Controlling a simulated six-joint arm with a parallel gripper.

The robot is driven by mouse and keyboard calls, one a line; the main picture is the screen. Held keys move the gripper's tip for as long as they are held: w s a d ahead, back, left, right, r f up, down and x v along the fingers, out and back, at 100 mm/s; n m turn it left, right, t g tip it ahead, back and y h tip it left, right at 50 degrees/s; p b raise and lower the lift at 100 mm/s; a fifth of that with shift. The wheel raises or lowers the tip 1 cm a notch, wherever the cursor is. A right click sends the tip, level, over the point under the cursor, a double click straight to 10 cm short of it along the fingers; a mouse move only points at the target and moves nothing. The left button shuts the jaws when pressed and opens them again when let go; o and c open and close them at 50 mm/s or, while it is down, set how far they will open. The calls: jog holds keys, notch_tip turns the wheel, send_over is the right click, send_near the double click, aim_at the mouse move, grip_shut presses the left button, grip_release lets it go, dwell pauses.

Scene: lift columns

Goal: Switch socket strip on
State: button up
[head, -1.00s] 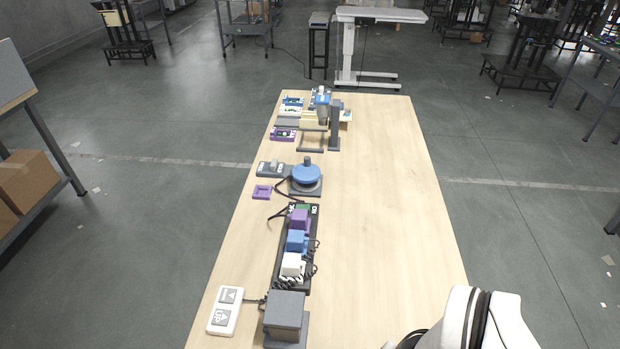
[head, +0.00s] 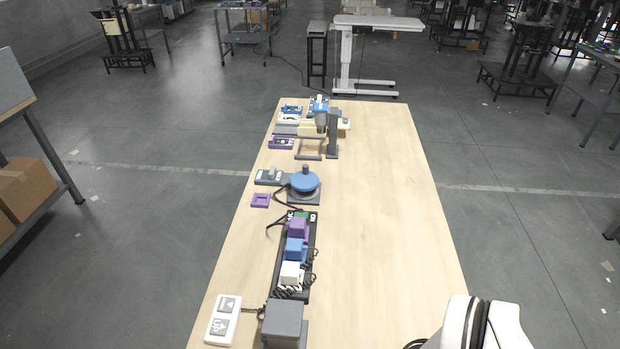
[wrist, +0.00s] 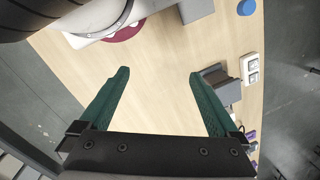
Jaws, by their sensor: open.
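The socket strip (head: 307,262) is a long dark strip lying lengthwise on the table in the head view. A purple plug (head: 298,229), a blue plug (head: 295,249) and a white plug (head: 291,272) sit on it in a row. A small green part (head: 301,214) shows at its far end, beside white lettering too small to read. My gripper (wrist: 158,75) shows in the wrist view with two green fingers wide apart and nothing between them. It is over bare table, with a grey block to its right. The head view does not show the gripper.
A white two-button panel (head: 223,319) and a grey box (head: 284,322) stand at the near left. A round blue-topped device (head: 305,183), a purple frame (head: 261,200) and a stand (head: 332,134) are farther back. The table's right half (head: 390,200) is clear.

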dwell(0.4)
